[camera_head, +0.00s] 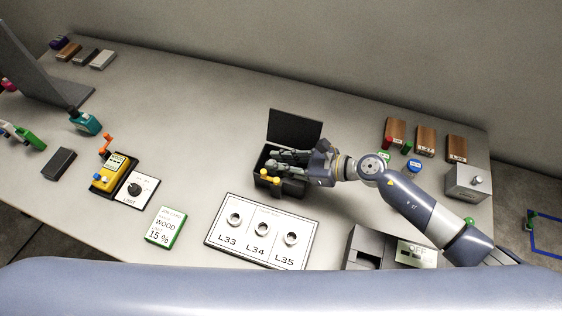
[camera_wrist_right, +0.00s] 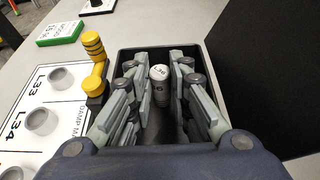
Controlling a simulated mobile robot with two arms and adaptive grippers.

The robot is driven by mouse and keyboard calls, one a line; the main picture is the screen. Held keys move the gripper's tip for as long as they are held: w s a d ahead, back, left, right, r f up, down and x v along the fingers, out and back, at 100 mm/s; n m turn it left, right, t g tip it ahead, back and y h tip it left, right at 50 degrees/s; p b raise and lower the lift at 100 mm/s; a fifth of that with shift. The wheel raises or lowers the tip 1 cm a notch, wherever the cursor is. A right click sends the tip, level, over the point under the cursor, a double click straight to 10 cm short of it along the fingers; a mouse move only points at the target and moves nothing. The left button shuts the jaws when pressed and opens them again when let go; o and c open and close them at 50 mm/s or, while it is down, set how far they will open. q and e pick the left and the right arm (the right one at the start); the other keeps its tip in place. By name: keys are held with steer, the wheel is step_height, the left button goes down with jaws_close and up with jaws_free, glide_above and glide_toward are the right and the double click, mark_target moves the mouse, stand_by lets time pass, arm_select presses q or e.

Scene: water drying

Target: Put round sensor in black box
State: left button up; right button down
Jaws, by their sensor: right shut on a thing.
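The black box (camera_head: 293,190) stands open near the middle of the table, with its lid (camera_head: 295,127) raised at the back. My right gripper (camera_head: 273,164) reaches into the box from the right, fingers pointing left. In the right wrist view, a round sensor (camera_wrist_right: 160,74) with a white labelled top and dark grey body sits between the fingers, inside the box walls (camera_wrist_right: 123,57). The gripper is shut on it. The sensor's lower end is in shadow, so I cannot tell whether it touches the box floor. My left gripper is not in view.
A white board (camera_head: 228,241) with three round sockets, L33 to L35, lies in front of the box. Yellow knobs (camera_wrist_right: 94,86) stand at the box's edge. Wooden blocks (camera_head: 425,140) lie at right. A grey device (camera_head: 368,241) stands in front.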

steer(key=c, duration=1.5)
jaws_free()
steer(key=shift+f, duration=0.1)
steer(key=shift+o, duration=0.2)
steer(key=shift+r+p, duration=0.25)
steer(key=shift+p, duration=0.05)
steer(key=shift+d, duration=0.4)
steer(key=b+v, duration=0.3)
steer(key=v, duration=0.8)
steer(key=shift+s+d+r, duration=0.1)
steer(key=shift+s, duration=0.05)
